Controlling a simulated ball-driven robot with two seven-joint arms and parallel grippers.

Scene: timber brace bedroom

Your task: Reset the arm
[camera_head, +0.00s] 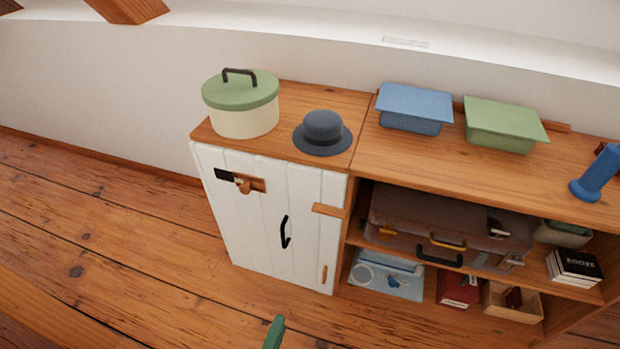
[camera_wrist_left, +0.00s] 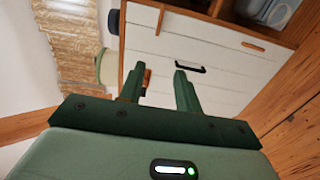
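My left gripper (camera_head: 274,333) shows only as a green tip at the bottom edge of the head view, in front of the white cabinet door (camera_head: 265,212). In the left wrist view, the two dark green fingers of the left gripper (camera_wrist_left: 157,75) stand apart with nothing between them. The white door (camera_wrist_left: 200,50) with its black handle (camera_wrist_left: 189,67) lies beyond the fingers there. I see no contact between fingers and door. My right gripper is in neither view.
On the cabinet stand a cream pot with green lid (camera_head: 241,105) and a dark hat (camera_head: 323,132). The shelf unit has blue (camera_head: 414,107) and green (camera_head: 503,124) bins on top and a brown suitcase (camera_head: 440,228) inside. Wooden floor (camera_head: 95,235) at left is clear.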

